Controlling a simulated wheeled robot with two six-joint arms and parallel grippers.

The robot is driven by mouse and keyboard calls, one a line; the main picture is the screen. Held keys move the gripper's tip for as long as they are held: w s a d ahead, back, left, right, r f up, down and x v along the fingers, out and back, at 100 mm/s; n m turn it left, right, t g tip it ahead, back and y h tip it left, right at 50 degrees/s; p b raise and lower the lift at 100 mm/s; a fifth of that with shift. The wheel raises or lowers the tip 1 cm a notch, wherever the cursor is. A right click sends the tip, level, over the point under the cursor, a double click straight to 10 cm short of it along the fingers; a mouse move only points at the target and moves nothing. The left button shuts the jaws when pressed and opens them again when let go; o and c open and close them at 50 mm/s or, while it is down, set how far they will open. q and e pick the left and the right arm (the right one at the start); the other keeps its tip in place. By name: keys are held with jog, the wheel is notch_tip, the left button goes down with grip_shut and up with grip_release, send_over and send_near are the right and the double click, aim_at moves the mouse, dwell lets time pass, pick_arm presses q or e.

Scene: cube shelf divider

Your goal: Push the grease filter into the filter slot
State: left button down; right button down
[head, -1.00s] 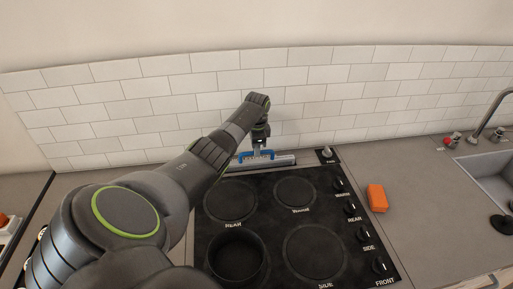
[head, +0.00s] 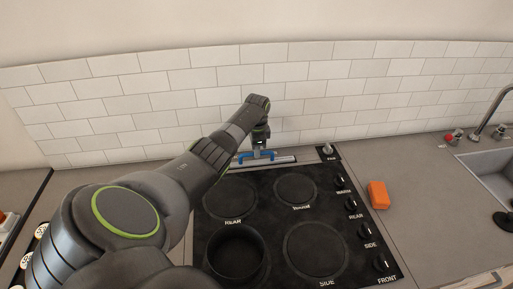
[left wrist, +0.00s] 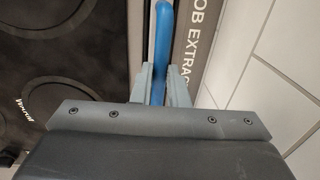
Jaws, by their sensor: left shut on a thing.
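My left gripper (head: 260,146) points down behind the hob and is shut on the blue handle (head: 250,156) of the grease filter. In the left wrist view, the blue handle (left wrist: 165,28) runs between the two grey fingers (left wrist: 160,88). The filter's metal top (head: 284,159) shows as a thin pale strip along the hob's rear edge, at the filter slot. Most of the filter's body is hidden in the slot. A dark strip with "HOB EXTRAC…" lettering (left wrist: 190,45) lies beside it. I cannot tell whether the filter is fully seated. My right gripper is not in view.
The black hob (head: 270,210) has several burner rings and a row of knobs on its right. A dark round pan (head: 237,255) stands on its front left. An orange block (head: 378,195) lies right of the hob. A tiled wall (head: 330,105) rises close behind.

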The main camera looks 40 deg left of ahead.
pick_arm(q)
jog(key=shift+f+b, duration=0.45)
jog(key=shift+f, duration=0.15)
jog(key=c, duration=1.3)
grip_release()
jog(key=shift+r, duration=0.1)
jog(key=shift+c, duration=0.2)
jog(key=r+p, duration=0.2)
jog(key=p, duration=0.1)
jog(key=r+p, duration=0.3)
jog(key=shift+s+d, duration=0.15)
jog(key=shift+d, duration=0.05)
